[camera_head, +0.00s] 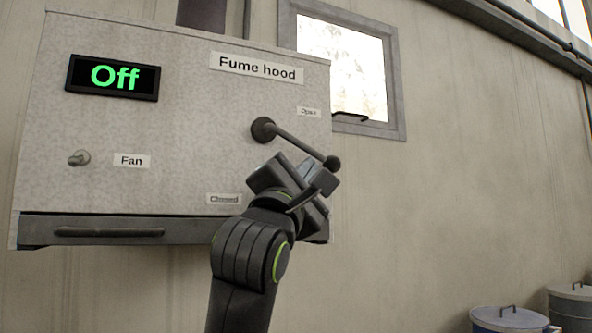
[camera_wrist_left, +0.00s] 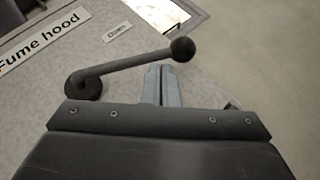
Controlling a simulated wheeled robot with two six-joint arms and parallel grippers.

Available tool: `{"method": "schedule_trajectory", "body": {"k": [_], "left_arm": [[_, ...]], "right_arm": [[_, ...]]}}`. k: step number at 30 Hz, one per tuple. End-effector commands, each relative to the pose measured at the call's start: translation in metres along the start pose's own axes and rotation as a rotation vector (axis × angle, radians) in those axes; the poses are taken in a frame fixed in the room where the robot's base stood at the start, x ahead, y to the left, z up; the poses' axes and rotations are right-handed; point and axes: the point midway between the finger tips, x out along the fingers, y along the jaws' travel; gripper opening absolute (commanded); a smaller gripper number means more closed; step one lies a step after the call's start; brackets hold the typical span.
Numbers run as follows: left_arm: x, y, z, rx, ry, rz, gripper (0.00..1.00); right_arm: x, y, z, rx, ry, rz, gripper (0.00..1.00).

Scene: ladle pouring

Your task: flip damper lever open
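The damper lever (camera_head: 298,143) is a dark rod with a ball end (camera_head: 332,162) on the fume hood front. It slants down to the right from its round pivot (camera_head: 263,129). It also shows in the left wrist view (camera_wrist_left: 130,64). The label by its upper side (camera_head: 309,112) reads Open, and a lower label (camera_head: 224,199) reads Closed. My left gripper (camera_head: 323,180) is just below the lever near the ball. In the left wrist view its two fingers (camera_wrist_left: 161,70) are together, with tips at the rod's lower edge; I cannot tell if they touch it. My right gripper is not in view.
The fume hood (camera_head: 180,130) has a green Off display (camera_head: 113,77), a fan switch (camera_head: 79,158) and a lower front bar with a handle (camera_head: 108,232). A window (camera_head: 345,70) is behind. Lidded bins (camera_head: 512,322) stand at lower right. Space right of the hood is clear.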

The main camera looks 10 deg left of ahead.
Motion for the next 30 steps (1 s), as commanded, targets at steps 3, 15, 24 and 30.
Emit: {"method": "schedule_trajectory", "body": {"k": [3, 15, 24, 30], "left_arm": [[0.0053, 0.0003, 0.0030, 0.000, 0.001, -0.002, 0.00], [0.0092, 0.0005, 0.0060, 0.001, 0.000, 0.001, 0.00], [0.0093, 0.0017, 0.0067, 0.002, -0.002, 0.003, 0.00], [0.0081, -0.0056, 0.0010, 0.001, -0.001, 0.001, 0.00]], "right_arm": [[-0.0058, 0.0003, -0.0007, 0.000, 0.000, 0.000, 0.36], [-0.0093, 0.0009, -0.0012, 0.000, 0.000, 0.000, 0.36], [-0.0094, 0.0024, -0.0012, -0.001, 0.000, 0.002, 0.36], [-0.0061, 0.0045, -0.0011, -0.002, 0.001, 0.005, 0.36]]}}
